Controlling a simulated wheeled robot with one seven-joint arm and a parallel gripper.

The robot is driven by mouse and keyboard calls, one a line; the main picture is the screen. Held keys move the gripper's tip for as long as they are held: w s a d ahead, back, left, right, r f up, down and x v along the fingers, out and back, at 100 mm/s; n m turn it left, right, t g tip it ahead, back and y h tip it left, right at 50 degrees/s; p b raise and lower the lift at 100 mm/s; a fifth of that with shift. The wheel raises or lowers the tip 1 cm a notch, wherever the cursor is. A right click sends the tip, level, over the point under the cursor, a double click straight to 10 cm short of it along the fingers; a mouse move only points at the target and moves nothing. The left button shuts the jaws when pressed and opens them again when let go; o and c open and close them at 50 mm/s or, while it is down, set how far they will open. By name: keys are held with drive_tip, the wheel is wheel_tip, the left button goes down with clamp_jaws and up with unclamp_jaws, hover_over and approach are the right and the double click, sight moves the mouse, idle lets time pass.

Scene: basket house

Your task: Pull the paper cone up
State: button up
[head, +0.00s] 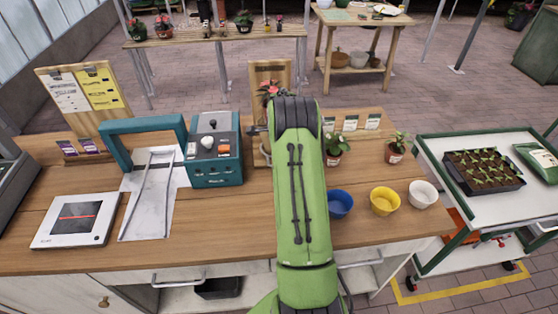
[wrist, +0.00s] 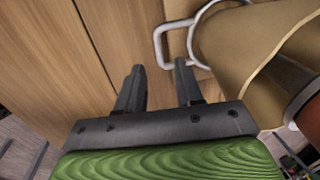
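The tan paper cone (wrist: 248,42) fills the upper right of the wrist view. A white metal ring (wrist: 199,50) runs around its narrow side, with a squared white loop (wrist: 160,42) beside it. My gripper (wrist: 158,75) is open, with its two dark fingers apart and nothing seen between them. The fingertips are just short of the ring and loop, left of the cone; I cannot tell whether they touch. In the head view my green arm hides the gripper and most of the cone's place. A red-flowered plant (head: 268,88) shows just beyond the arm.
On the wooden bench (head: 110,258) are a teal machine (head: 215,165) left of my arm, and blue (head: 340,204), yellow (head: 384,201) and white (head: 423,194) pots to the right. Potted plants (head: 335,148) stand behind them. A white cart (head: 480,208) is at far right.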

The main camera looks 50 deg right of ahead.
drive_tip(key=f, duration=0.3)
drive_tip(key=shift+w+d+f, duration=0.2)
drive_tip(key=shift+w+f, duration=0.1)
drive_tip(key=shift+f, duration=0.1)
clamp_jaws()
drive_tip(key=shift+r, duration=0.1)
idle(1.0)
